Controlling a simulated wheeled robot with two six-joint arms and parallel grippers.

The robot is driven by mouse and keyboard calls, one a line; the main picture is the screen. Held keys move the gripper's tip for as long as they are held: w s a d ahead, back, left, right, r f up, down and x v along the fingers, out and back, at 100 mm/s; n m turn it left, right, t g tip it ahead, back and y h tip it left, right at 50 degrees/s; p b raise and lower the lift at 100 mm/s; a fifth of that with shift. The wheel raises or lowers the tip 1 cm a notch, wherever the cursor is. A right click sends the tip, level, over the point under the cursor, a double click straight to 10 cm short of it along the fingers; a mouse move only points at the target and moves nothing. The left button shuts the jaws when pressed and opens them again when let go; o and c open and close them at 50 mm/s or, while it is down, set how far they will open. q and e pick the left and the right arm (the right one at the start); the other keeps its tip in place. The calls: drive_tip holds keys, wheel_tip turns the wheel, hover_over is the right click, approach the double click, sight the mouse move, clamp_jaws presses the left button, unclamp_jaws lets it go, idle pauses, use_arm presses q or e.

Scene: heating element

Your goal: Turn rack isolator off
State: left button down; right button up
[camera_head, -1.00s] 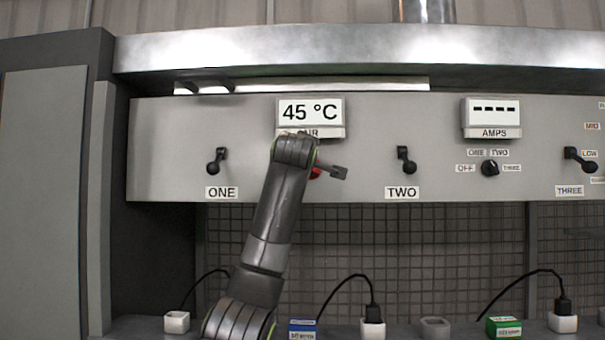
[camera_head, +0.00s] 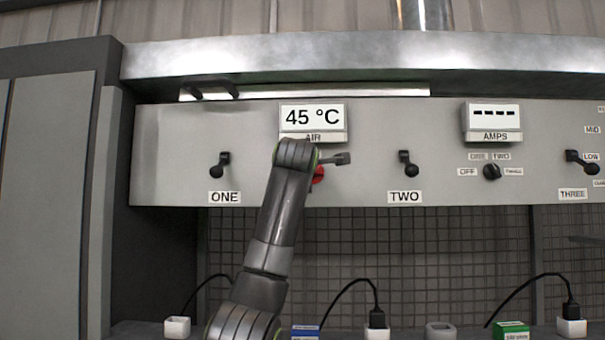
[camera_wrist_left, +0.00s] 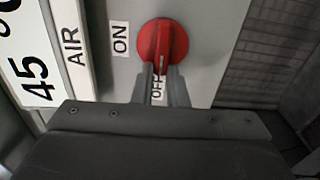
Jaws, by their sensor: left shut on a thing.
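The rack isolator is a round red knob (camera_wrist_left: 164,42) with a raised grip bar, on the grey panel beside the AIR display. In the left wrist view, an ON label (camera_wrist_left: 120,38) lies left of it and an OFF label (camera_wrist_left: 157,88) below it, partly hidden between my fingers. The bar runs up and down in that view, in line with the OFF label. My left gripper (camera_wrist_left: 162,72) is shut on the lower end of the bar. In the head view the red knob (camera_head: 318,176) shows partly behind my left wrist. My right gripper is not in view.
The AIR display (camera_head: 312,117) reads 45 °C. Black levers ONE (camera_head: 220,165) and TWO (camera_head: 405,164) flank the knob. An AMPS display (camera_head: 493,118) and a black selector (camera_head: 491,172) are farther right. Plugs and sockets line the shelf below.

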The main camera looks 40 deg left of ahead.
use_arm(q)
drive_tip(key=c, duration=1.4)
unclamp_jaws()
drive_tip(key=shift+c, duration=0.2)
drive_tip(key=b+v, duration=0.7)
drive_tip(key=v, duration=1)
drive_tip(key=shift+s, duration=0.2)
drive_tip(key=shift+f, duration=0.15)
